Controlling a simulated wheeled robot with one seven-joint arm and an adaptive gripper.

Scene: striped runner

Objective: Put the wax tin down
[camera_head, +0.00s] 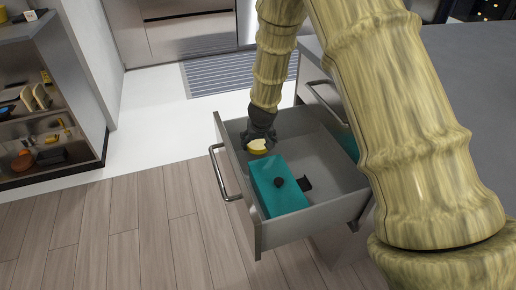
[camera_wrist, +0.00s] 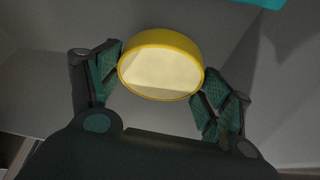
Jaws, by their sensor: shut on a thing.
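The wax tin (camera_head: 257,146) is a small round yellow thing with a pale top. It also shows in the wrist view (camera_wrist: 160,68), between the two fingers. My gripper (camera_head: 261,138) is shut on it, with the fingers on its left and right sides in the wrist view (camera_wrist: 160,80). In the head view my gripper is over the open drawer (camera_head: 330,150), near its back left corner, behind a teal box. I cannot tell whether the tin touches the drawer floor.
The teal box (camera_head: 270,190) lies in the drawer with a small dark knob on top. A small black item (camera_head: 304,184) lies beside it. The drawer's right side is mostly bare. A shelf unit (camera_head: 45,100) with several items stands at left. A striped runner (camera_head: 230,75) lies behind.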

